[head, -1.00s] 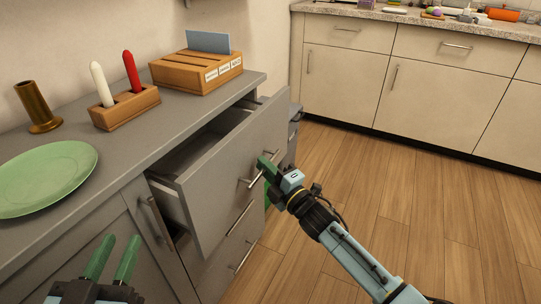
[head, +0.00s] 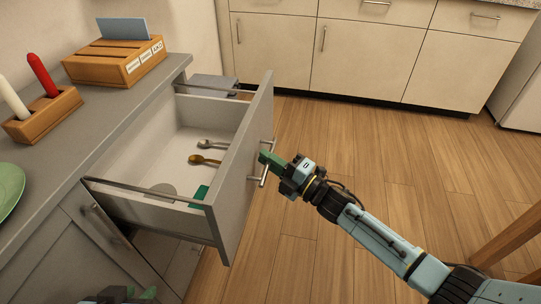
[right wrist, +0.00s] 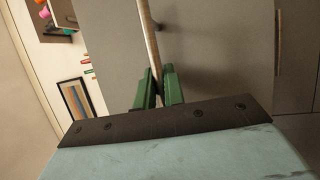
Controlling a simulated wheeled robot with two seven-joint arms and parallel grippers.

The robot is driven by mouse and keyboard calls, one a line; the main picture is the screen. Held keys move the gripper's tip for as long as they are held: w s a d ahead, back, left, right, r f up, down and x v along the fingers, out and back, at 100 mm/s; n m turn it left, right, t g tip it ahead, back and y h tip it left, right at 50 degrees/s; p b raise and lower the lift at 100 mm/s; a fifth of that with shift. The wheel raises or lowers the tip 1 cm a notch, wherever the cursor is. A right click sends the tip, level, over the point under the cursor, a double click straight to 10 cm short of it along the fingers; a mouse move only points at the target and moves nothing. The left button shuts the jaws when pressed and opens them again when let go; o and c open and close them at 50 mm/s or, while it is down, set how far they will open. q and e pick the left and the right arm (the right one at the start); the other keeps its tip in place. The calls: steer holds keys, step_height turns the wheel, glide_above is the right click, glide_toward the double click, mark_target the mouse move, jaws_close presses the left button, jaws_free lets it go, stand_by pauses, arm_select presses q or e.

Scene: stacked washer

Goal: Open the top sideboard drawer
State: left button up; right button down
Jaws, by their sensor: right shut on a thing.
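The top sideboard drawer (head: 232,185) is pulled well out from the grey sideboard (head: 120,105). Inside it lie two spoons, one silver (head: 217,144) and one brass-coloured (head: 204,159), a round grey item and a teal item near the front. My right gripper (head: 269,160) is shut on the drawer's bar handle (head: 264,165). In the right wrist view the green fingers (right wrist: 158,90) close on either side of the handle bar (right wrist: 150,45). My left gripper (head: 127,293) is at the bottom left edge, mostly cut off, clear of the drawer.
On the sideboard top stand a wooden card holder (head: 118,62), a wooden block with candles (head: 42,115) and a green plate (head: 8,190). Cream kitchen cabinets (head: 370,50) line the back. The wooden floor (head: 400,150) before the drawer is open. A wooden table or chair part (head: 510,240) is at right.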

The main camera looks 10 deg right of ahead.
steer(key=shift+s+d, duration=0.15)
steer(key=c, duration=1.5)
jaws_free()
steer(key=shift+d, duration=0.1)
